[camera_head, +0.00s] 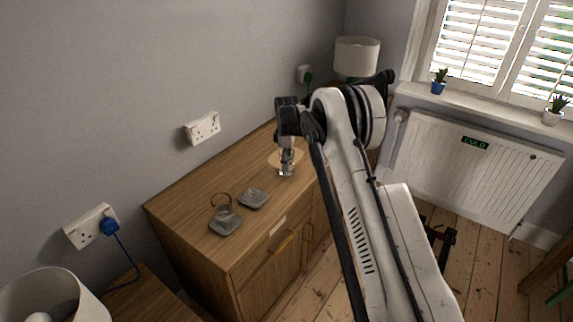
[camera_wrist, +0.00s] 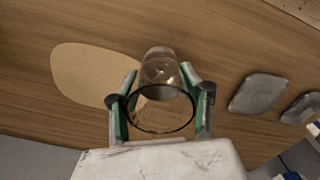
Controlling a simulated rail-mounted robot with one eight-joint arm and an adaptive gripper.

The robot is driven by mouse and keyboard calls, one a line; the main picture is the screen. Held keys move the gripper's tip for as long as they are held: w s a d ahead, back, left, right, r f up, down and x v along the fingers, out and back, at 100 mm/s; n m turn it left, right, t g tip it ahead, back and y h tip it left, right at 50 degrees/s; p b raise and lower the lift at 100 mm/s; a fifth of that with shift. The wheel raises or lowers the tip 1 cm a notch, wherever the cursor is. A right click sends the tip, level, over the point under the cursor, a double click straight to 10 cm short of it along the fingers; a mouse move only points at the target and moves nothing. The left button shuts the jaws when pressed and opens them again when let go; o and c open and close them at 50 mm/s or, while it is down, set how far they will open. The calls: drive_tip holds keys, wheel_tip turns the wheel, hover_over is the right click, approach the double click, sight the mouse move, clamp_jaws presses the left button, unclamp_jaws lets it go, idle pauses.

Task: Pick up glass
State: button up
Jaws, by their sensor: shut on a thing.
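A clear glass (camera_wrist: 160,78) stands between the fingers of my gripper (camera_wrist: 159,70) in the wrist view, its open dark-edged rim facing the camera. Both green-lined fingers press against its sides. In the head view my gripper (camera_head: 287,160) points down over the far part of the wooden cabinet top, and the glass (camera_head: 285,173) shows small at its tip. I cannot tell whether its base touches the wood. My arm hides part of the cabinet behind it.
A pale round mat (camera_wrist: 90,75) lies beside the glass. A lamp (camera_head: 357,57) stands at the back; a wall (camera_head: 130,90) borders the left.

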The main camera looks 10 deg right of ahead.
drive_tip(key=shift+r, duration=0.2)
drive_tip(key=shift+r, duration=1.4)
drive_tip(key=s+a+r+b, duration=0.1)
drive_tip(key=s+a+r, duration=0.3)
drive_tip(key=a+r, duration=0.3)
drive_tip(key=shift+s+a+r+b, duration=0.15)
drive_tip(key=shift+a+r+b, duration=0.25)
drive_tip(key=shift+a, duration=1.5)
